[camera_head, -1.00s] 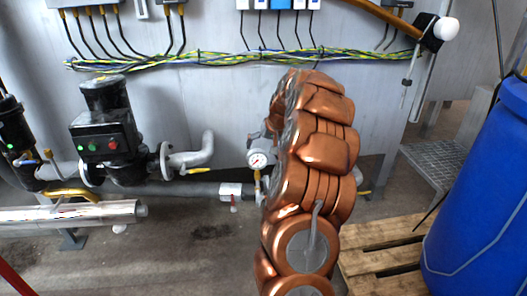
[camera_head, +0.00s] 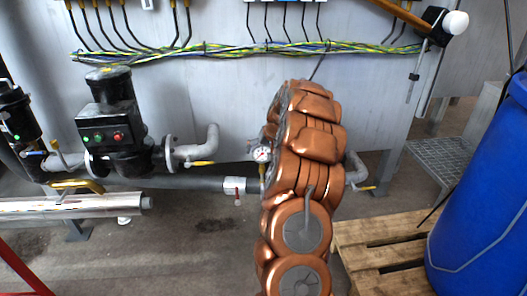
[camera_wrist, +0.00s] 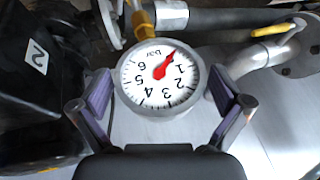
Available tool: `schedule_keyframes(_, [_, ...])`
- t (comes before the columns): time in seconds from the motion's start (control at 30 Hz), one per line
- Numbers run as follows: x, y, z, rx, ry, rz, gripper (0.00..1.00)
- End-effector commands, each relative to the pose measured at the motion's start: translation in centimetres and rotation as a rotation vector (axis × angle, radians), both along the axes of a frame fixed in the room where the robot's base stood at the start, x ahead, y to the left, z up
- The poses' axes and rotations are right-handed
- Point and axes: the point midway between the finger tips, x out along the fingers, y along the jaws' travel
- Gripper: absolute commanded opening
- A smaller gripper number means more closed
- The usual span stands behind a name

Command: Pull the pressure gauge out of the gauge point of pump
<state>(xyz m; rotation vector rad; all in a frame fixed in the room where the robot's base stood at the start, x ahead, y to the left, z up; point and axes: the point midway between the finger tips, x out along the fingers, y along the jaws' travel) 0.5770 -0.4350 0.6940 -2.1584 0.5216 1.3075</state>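The pressure gauge (camera_wrist: 160,76) has a round white dial with a red needle and fills the middle of the wrist view, upside down. Its brass stem (camera_wrist: 143,24) runs to the pipework at the top of that view. In the head view the gauge (camera_head: 262,154) shows just left of my copper-coloured arm, which hides part of the pump behind it. My gripper (camera_wrist: 158,100) is open, with one purple-padded finger on each side of the gauge. Gaps show between both pads and the gauge rim.
A black pump (camera_head: 118,135) with green and red buttons stands at left. A grey horizontal pipe (camera_head: 190,183) with a white-and-red valve (camera_head: 234,187) runs to the gauge. A wooden pallet (camera_head: 385,228) and a blue barrel (camera_head: 485,190) stand at right.

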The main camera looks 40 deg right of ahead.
Motion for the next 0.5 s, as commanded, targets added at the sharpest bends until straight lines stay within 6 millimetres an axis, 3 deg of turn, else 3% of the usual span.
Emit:
schedule_keyframes(0.07, [-0.01,-0.01,0.01,0.000,0.000,0.000,0.93])
schedule_keyframes(0.5, [-0.04,-0.02,0.00,0.000,0.000,-0.001,0.47])
